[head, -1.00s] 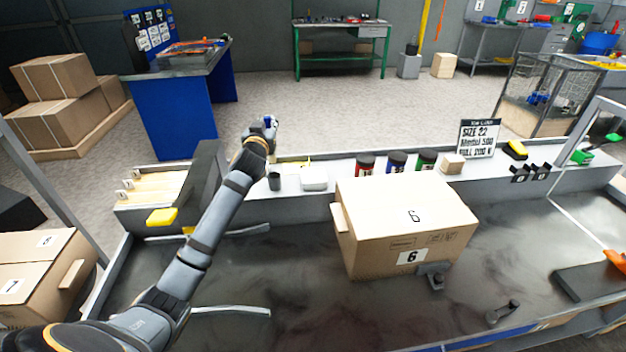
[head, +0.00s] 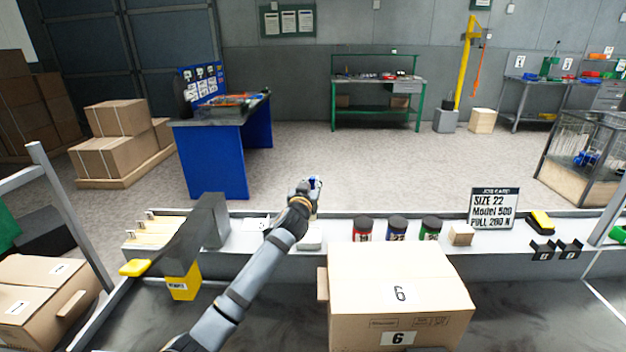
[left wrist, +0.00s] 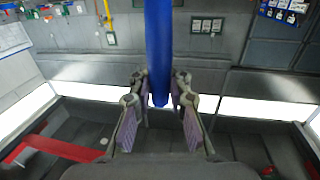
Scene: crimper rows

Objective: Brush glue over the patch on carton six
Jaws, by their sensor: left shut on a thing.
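The rod's far end is hidden or out of view, so I cannot see any bristles. My right gripper is not in view.
Red (head: 362,229), blue (head: 397,228) and green (head: 431,228) labelled jars stand on the ledge beside a small wooden block (head: 461,235) and a job card (head: 494,208). A white item (head: 309,240) is partly behind my arm. Another carton (head: 40,295) stands lower left.

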